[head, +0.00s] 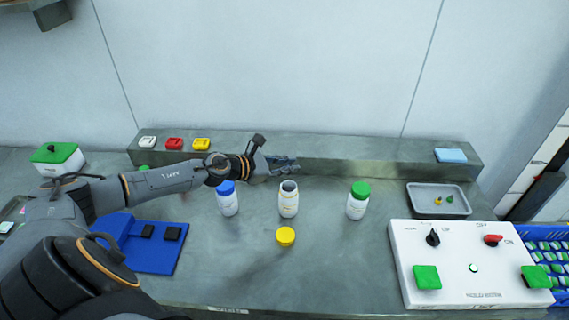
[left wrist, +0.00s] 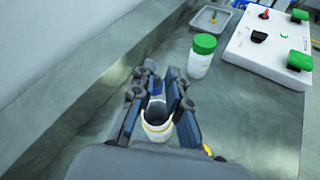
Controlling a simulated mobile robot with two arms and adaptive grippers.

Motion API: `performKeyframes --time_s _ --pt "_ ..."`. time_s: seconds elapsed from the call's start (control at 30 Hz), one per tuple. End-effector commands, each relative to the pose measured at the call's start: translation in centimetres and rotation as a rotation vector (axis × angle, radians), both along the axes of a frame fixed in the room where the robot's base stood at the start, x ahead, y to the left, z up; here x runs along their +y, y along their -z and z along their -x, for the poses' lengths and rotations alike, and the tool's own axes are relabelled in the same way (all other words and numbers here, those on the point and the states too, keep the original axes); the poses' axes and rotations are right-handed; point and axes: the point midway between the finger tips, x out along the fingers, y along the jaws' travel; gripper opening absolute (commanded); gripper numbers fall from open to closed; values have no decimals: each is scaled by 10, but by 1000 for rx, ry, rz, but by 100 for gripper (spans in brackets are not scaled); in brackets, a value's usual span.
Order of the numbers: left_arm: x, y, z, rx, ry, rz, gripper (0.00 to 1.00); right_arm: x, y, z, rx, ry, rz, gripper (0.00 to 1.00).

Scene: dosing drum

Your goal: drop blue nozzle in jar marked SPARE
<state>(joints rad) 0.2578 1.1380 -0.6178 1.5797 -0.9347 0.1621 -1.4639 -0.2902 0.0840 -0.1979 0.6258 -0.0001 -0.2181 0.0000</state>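My left gripper (head: 284,164) is above and just behind the open white jar (head: 289,200), pointing right. In the left wrist view its fingers (left wrist: 158,82) are slightly apart, with a small blue piece, seemingly the blue nozzle (left wrist: 156,89), between the tips. The jar's dark mouth (left wrist: 157,114) shows below them. A blue-capped jar (head: 227,200) stands to the left and a green-capped jar (head: 357,202) to the right; the latter also shows in the left wrist view (left wrist: 200,62). A yellow lid (head: 286,237) lies in front of the open jar. The jar labels are too small to read. My right gripper is out of view.
A grey tray (head: 420,208) at the right holds small yellow and green pieces. A white control panel (head: 400,265) with knobs and green buttons stands in front of it. A raised ledge (head: 380,157) runs along the back. The table's front middle is clear.

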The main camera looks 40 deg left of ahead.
Motion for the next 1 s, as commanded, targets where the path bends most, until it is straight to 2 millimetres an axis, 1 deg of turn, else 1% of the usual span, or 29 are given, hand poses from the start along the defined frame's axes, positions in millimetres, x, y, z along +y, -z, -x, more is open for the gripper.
performKeyframes --time_s 0.07,0.23,0.37,0.53,0.7,0.8,1.0 --pt "-1 -1 -2 -2 7 0 0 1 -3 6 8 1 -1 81" --pt "0 7 -2 -2 11 -3 0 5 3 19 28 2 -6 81" --pt "0 19 -2 -2 9 -2 0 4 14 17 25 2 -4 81" --pt "0 41 -2 -2 9 -2 0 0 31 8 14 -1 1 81" --pt "0 59 -3 -3 10 -3 0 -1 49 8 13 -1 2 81" --pt "-1 63 -3 -3 10 -3 0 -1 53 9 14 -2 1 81" --pt "0 62 -3 -3 10 -3 0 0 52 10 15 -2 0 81"
